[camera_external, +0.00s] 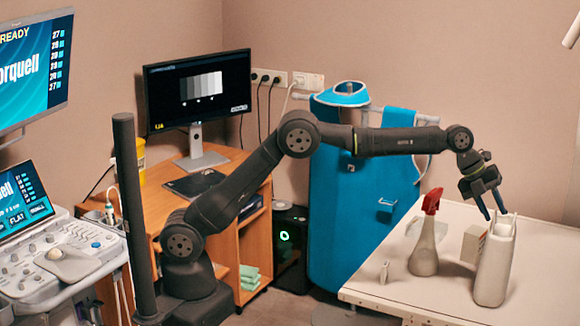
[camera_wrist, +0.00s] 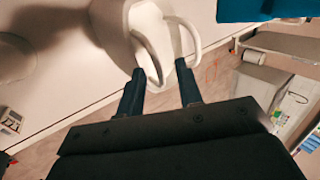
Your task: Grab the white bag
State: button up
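The white bag (camera_external: 494,268) stands upright on the white table toward its right side, with its handles at the top. My gripper (camera_external: 496,214) is just above it, pointing down, with its two dark blue fingers apart at the height of the handles. In the wrist view, my gripper (camera_wrist: 158,68) is open and the bag (camera_wrist: 118,22) lies just beyond the fingertips, with two pale handle loops (camera_wrist: 192,38). One loop reaches between the fingertips. I cannot tell whether either finger touches it.
A spray bottle (camera_external: 425,245) with a red head stands left of the bag on the white table (camera_external: 400,297). A small pale box (camera_external: 472,245) is between them. A small upright object (camera_external: 384,272) is near the left edge. The table's front left is mostly clear.

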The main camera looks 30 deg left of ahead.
grip_shut()
jog(key=shift+r, duration=0.1)
dwell(1.3)
